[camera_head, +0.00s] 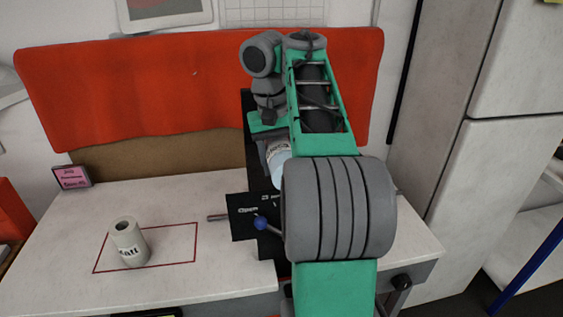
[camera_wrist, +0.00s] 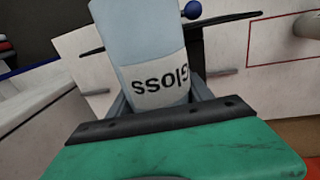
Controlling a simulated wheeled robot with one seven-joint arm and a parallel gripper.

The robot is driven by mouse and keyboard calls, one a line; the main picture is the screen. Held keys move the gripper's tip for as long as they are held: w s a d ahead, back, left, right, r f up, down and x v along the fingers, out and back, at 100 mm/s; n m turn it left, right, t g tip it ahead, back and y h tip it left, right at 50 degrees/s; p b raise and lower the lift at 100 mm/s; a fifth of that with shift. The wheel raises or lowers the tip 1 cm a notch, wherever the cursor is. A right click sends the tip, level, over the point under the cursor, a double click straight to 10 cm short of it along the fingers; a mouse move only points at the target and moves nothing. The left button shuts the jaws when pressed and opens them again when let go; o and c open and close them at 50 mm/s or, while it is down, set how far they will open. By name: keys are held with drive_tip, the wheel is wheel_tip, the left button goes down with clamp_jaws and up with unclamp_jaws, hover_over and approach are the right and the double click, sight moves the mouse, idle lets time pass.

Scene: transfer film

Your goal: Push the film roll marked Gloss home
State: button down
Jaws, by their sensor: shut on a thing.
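The film roll marked Gloss (camera_wrist: 152,50) is a pale blue roll with a white label band, seen close up in the wrist view with its lettering upside down. My gripper (camera_wrist: 165,100) is shut on it. In the head view the roll (camera_head: 278,160) shows only partly, below my wrist and left of my arm. A dark machine with a black panel marked Open (camera_head: 243,222) stands just in front of it. A lever with a blue knob (camera_head: 261,223) is at the panel. My arm hides much of the machine, and I cannot tell whether the roll touches it.
A second, whitish roll with a partly readable label (camera_head: 128,243) stands upright inside a red outlined rectangle (camera_head: 180,262) on the white table (camera_head: 75,235). A small pink sign (camera_head: 72,178) stands at the back left.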

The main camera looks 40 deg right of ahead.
drive_tip(key=shift+w+d, duration=0.1)
drive_tip(key=shift+w, duration=0.1)
drive_tip(key=w, duration=0.1)
drive_tip(key=w+d+p, duration=0.1)
drive_tip(key=w+d, duration=0.1)
drive_tip(key=w, duration=0.1)
drive_tip(key=shift+r+p, duration=0.1)
drive_tip(key=shift+p, duration=0.3)
drive_tip(key=shift+w+d, duration=0.15)
drive_tip(key=shift+w, duration=0.25)
drive_tip(key=shift+b, duration=0.4)
idle(0.7)
drive_tip(key=shift+w, duration=0.1)
idle(0.3)
drive_tip(key=shift+w+d+p, duration=0.15)
drive_tip(key=shift+w+p, duration=0.15)
drive_tip(key=shift+w+d+p, duration=0.35)
drive_tip(key=shift+w+p, duration=0.05)
drive_tip(key=shift+w, duration=0.3)
drive_tip(key=shift+w+d+p, duration=0.35)
drive_tip(key=shift+w+p, duration=0.05)
drive_tip(key=shift+w, duration=0.3)
drive_tip(key=shift+w+d+p, duration=0.25)
drive_tip(key=shift+w+p, duration=0.15)
drive_tip(key=shift+w, duration=0.1)
drive_tip(key=shift+w+d, duration=0.15)
drive_tip(key=shift+w, duration=0.15)
